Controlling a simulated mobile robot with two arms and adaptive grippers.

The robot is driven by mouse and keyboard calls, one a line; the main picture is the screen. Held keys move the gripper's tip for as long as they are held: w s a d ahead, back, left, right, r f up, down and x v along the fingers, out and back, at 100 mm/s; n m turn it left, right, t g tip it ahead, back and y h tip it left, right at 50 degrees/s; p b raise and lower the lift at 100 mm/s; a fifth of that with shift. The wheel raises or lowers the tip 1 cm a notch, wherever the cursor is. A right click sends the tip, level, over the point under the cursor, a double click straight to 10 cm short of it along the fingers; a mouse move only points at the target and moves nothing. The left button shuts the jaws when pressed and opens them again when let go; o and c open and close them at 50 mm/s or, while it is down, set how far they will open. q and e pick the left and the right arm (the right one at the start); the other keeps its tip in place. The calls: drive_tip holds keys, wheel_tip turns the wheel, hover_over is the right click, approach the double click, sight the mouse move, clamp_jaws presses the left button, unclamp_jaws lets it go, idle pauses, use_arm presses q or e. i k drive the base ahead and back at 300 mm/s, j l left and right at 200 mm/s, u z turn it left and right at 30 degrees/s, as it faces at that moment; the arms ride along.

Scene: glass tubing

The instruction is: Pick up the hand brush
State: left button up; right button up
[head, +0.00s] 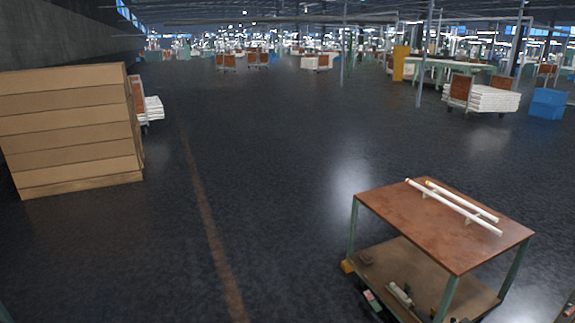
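I cannot make out a hand brush for sure. A cart (440,219) with a brown top and green legs stands at the lower right. Small objects (400,293) lie on its lower shelf (425,272), some pale and some dark, too small to identify. Another small object (371,299) shows at the shelf's front left edge. Neither of my grippers is in view.
Two long white tubes (455,206) lie on the cart's top. A tall stack of brown boxes (72,128) stands at the left. Loaded carts, tables and a blue bin (547,104) are farther back. The dark floor between is clear.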

sight(365, 258)
drive_tip(key=i+j+z, duration=0.1)
drive_tip(key=i+z, duration=0.15)
drive_tip(key=i, duration=0.25)
drive_tip(key=i+j+z, duration=0.15)
drive_tip(key=i+z, duration=0.15)
drive_tip(key=i, duration=0.2)
drive_tip(key=i+j+z, duration=0.25)
drive_tip(key=i, duration=0.25)
